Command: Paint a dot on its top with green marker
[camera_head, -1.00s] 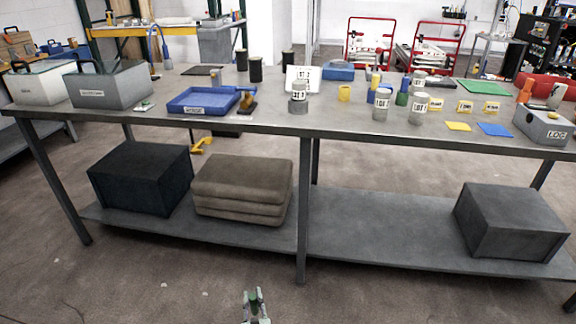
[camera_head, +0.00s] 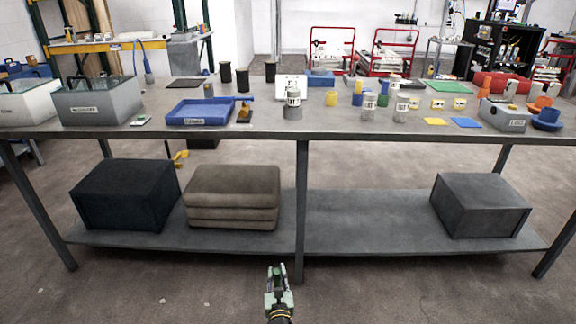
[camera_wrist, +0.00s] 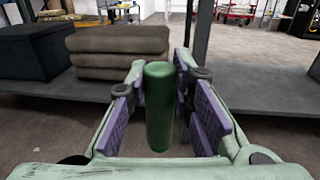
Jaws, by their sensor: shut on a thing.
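A green marker (camera_wrist: 159,108) stands upright between the purple pads of my gripper (camera_wrist: 160,100) in the wrist view, and the jaws are shut on it. In the head view my gripper (camera_head: 279,274) is low in front of the table, well below the tabletop. Several labelled grey-and-white cylinders stand on the table, among them one at its middle (camera_head: 293,104) and two further right (camera_head: 369,106) (camera_head: 401,107). The frames do not show which object "its" means.
The long grey table (camera_head: 250,134) has a lower shelf with a dark box (camera_head: 126,193), a brown folded stack (camera_head: 232,197) and a grey box (camera_head: 480,204). A blue tray (camera_head: 205,110) and grey bins sit on top at left. The floor before the table is clear.

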